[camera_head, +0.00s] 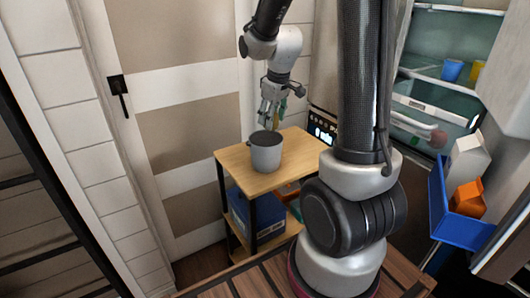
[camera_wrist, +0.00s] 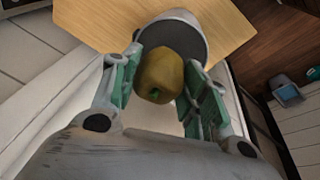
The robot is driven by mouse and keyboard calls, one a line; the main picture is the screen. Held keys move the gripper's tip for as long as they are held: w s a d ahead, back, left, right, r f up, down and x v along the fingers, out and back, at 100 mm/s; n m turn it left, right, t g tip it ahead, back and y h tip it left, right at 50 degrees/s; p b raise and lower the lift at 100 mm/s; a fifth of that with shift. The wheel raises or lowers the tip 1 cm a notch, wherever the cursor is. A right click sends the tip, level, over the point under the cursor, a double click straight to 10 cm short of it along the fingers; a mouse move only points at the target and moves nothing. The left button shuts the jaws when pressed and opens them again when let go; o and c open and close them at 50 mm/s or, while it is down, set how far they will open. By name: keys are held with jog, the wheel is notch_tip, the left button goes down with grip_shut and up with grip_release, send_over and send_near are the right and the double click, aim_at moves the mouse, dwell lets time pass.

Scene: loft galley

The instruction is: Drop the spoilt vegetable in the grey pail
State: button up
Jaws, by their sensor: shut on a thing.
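The grey pail (camera_head: 266,156) stands upright on the wooden top of a small cart. In the wrist view its grey rim (camera_wrist: 187,19) shows beyond my fingers. My gripper (camera_head: 269,114) is just above the pail's far side, pointing down. Its green-padded fingers (camera_wrist: 162,82) are shut on a dull yellow-brown vegetable (camera_wrist: 158,73) with a green stem spot, like a pepper. In the wrist view the vegetable overlaps the pail's opening. In the head view the vegetable is hard to make out, and the inside of the pail is mostly hidden.
The cart top (camera_head: 237,157) is bare around the pail. A blue box (camera_head: 254,218) sits on the cart's lower shelf. A panelled door (camera_head: 187,118) is behind. An open fridge (camera_head: 441,80) with cups and a blue door bin (camera_head: 456,226) holding cartons are at right.

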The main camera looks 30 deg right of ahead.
jog(key=shift+f, duration=0.45)
jog(key=o, duration=1.2)
jog(key=shift+r, duration=0.1)
jog(key=v, duration=1.1)
jog(key=shift+r, duration=0.35)
jog(key=shift+s, duration=0.15)
